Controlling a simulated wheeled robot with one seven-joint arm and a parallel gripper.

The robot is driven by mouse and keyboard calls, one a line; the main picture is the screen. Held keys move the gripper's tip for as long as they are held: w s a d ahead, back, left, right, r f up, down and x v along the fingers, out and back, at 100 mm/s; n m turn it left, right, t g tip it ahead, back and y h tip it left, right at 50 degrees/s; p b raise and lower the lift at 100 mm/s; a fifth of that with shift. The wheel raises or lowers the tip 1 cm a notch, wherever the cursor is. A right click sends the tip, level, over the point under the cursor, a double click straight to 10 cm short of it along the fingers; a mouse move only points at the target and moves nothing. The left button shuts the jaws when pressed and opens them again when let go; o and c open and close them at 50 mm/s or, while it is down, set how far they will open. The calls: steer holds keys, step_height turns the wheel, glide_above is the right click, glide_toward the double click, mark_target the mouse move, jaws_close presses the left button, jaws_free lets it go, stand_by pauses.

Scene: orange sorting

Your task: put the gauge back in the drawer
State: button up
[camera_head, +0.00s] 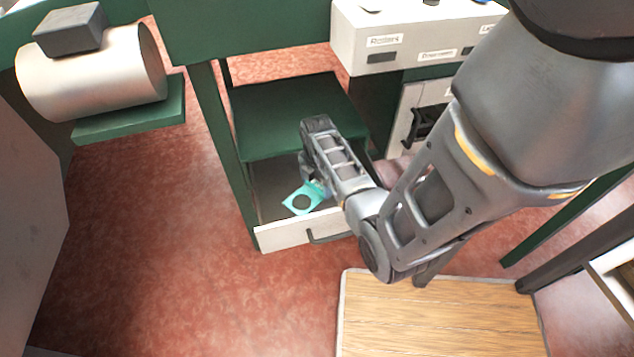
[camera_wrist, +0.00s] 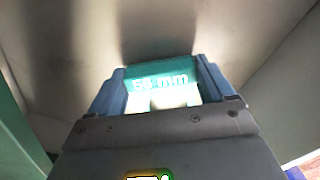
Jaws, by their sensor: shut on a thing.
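The gauge (camera_head: 294,203) is a flat teal plate with a round hole, seen in the head view over the open drawer (camera_head: 284,235). In the wrist view the gauge (camera_wrist: 160,77) carries the marking "58 mm" and sits between the fingers. My gripper (camera_head: 318,186) is shut on the gauge, inside the outline of the drawer; it also fills the lower part of the wrist view (camera_wrist: 160,100). The drawer is white with a dark handle and is pulled out below a green shelf. I cannot tell whether the gauge touches the drawer floor. My arm hides the drawer's right part.
The green shelf (camera_head: 290,110) lies above the drawer's back. A white labelled unit (camera_head: 400,50) stands behind on the right. A wooden board (camera_head: 440,318) lies on the floor in front. A pale roller (camera_head: 95,75) is at the upper left. Red floor (camera_head: 160,230) is clear at left.

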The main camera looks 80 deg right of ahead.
steer(key=shift+f, duration=0.45)
stand_by(0.4)
steer(key=o, duration=0.9)
steer(key=shift+r+p, duration=3.9)
steer(key=shift+r, duration=0.15)
